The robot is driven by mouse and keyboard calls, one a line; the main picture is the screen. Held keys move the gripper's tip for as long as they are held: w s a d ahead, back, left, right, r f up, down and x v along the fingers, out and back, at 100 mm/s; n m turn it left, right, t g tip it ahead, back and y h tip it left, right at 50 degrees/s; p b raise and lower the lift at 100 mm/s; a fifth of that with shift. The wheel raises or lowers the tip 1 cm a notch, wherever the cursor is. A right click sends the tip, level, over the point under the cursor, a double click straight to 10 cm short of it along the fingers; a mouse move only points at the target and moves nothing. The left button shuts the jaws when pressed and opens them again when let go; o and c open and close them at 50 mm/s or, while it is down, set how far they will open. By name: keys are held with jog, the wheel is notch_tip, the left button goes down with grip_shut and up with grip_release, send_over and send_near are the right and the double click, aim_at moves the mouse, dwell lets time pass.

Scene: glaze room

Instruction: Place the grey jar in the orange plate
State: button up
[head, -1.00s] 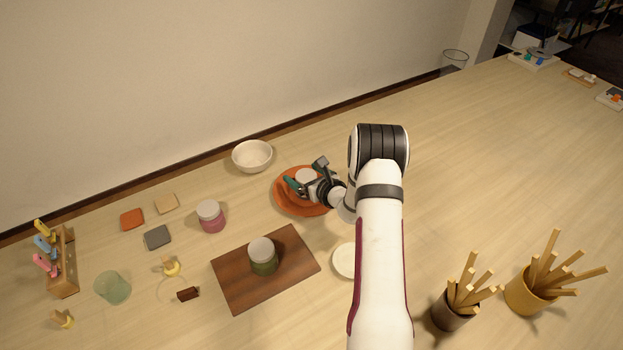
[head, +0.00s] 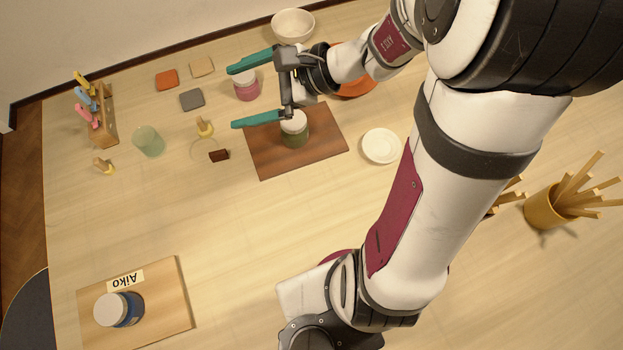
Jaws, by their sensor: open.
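The orange plate (head: 356,88) is at the back of the table, mostly hidden behind my arm; only part of its rim shows. I see no grey jar in the view now; whatever is on the hidden part of the plate cannot be told. My gripper (head: 234,97) is open and empty, its two teal fingers spread apart and pointing left. It is in the air to the left of the plate, in front of the pink jar and the green jar as seen from the camera.
A pink jar (head: 246,90) stands behind my gripper. A green jar (head: 295,133) stands on a dark board (head: 265,160). A blue jar (head: 130,309) sits on a light board (head: 172,310) labelled Aiko. A white bowl (head: 293,24) and white saucer (head: 381,146) are near. The front middle is clear.

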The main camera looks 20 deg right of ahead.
jog(key=s+a+n+g+h, duration=0.1)
jog(key=s+a+n+g, duration=0.15)
jog(key=s, duration=0.25)
jog(key=s+a+n+g+h, duration=0.1)
jog(key=s+a+n+g, duration=0.1)
jog(key=s+n+g, duration=0.3)
jog(key=s+d+n+t+h, duration=0.1)
jog(key=s+d+n+h, duration=0.4)
jog(key=s, duration=0.6)
jog(key=shift+d+f+n+h, duration=0.4)
jog(key=shift+d+h, duration=0.5)
jog(key=shift+d, duration=0.15)
